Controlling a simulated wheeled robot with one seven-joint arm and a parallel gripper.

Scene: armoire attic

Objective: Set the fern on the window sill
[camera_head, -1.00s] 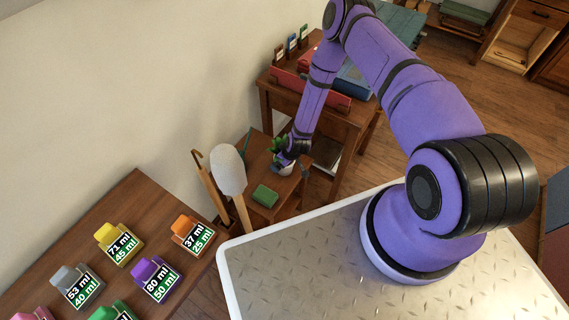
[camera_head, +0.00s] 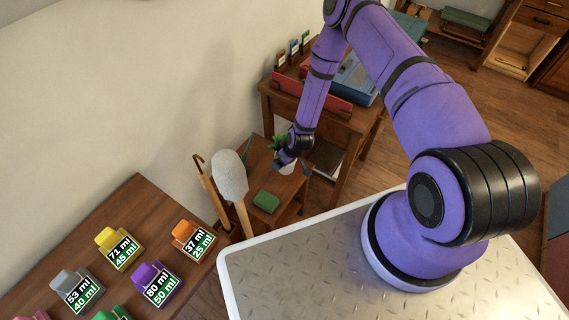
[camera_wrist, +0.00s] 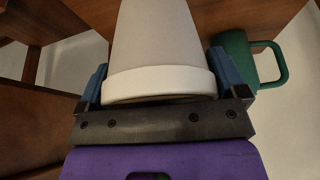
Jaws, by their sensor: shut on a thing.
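The fern's green leaves (camera_head: 279,142) show beside my wrist in the head view, above its small white pot (camera_head: 287,168). The pot is over or on the small wooden stand against the wall; I cannot tell whether it touches the top. In the wrist view the white pot (camera_wrist: 158,45) fills the space between the blue fingers of my gripper (camera_wrist: 160,82), with its thick rim near the palm. My gripper (camera_head: 285,163) is shut on the pot. The leaves are out of the wrist view. No window sill is in sight.
A green mug (camera_wrist: 240,60) is close to the right finger. A taller table (camera_head: 345,125) with red and blue items stands behind.

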